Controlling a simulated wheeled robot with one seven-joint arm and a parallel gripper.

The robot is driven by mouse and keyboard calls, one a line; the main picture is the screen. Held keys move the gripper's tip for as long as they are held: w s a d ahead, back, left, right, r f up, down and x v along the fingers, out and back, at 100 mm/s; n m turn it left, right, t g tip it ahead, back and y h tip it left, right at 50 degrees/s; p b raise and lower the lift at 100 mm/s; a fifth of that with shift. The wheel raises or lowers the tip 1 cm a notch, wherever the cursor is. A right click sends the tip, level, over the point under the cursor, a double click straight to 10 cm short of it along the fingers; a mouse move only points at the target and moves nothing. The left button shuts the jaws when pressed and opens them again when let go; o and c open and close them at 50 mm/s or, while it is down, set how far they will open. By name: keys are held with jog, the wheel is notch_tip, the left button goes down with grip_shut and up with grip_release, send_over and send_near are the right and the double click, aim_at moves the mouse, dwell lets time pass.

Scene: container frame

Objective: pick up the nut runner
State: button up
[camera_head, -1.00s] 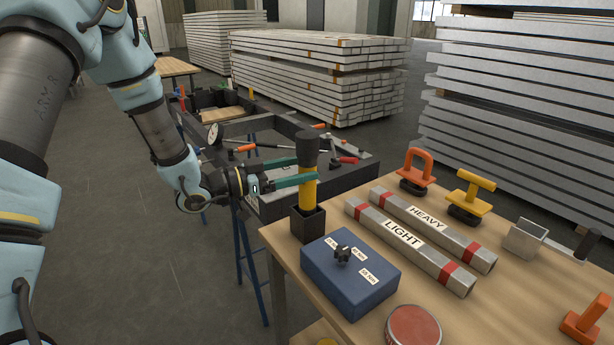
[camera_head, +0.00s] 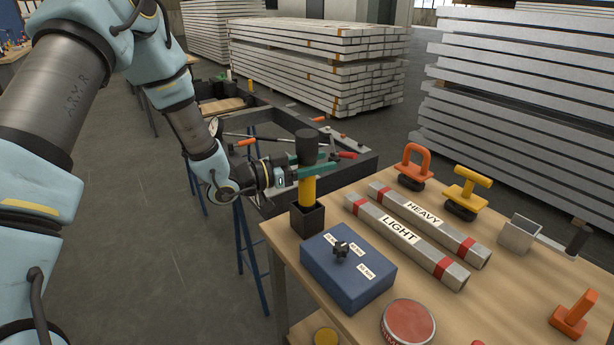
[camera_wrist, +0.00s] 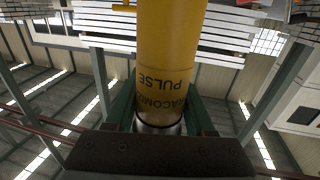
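The nut runner (camera_head: 308,190) is an upright tool with a yellow body and a thick black top. Its lower end is in a square black holder (camera_head: 307,217) at the table's left corner. In the wrist view its yellow body (camera_wrist: 170,50), lettered "PULSE", fills the middle. My gripper (camera_head: 312,168) reaches in from the left, its green fingers on either side of the yellow body below the black top. In the wrist view the fingers lie close along both sides of the tool. Whether they press on it is not clear.
A blue box (camera_head: 347,272) with a black knob stands just in front of the holder. Two bars marked LIGHT (camera_head: 405,240) and HEAVY (camera_head: 430,222) lie to the right. A red-topped round tin (camera_head: 408,322) is at the front. A dark frame (camera_head: 350,170) stands behind my gripper.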

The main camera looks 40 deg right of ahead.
grip_shut()
jog(key=shift+r, duration=0.15)
dwell(0.6)
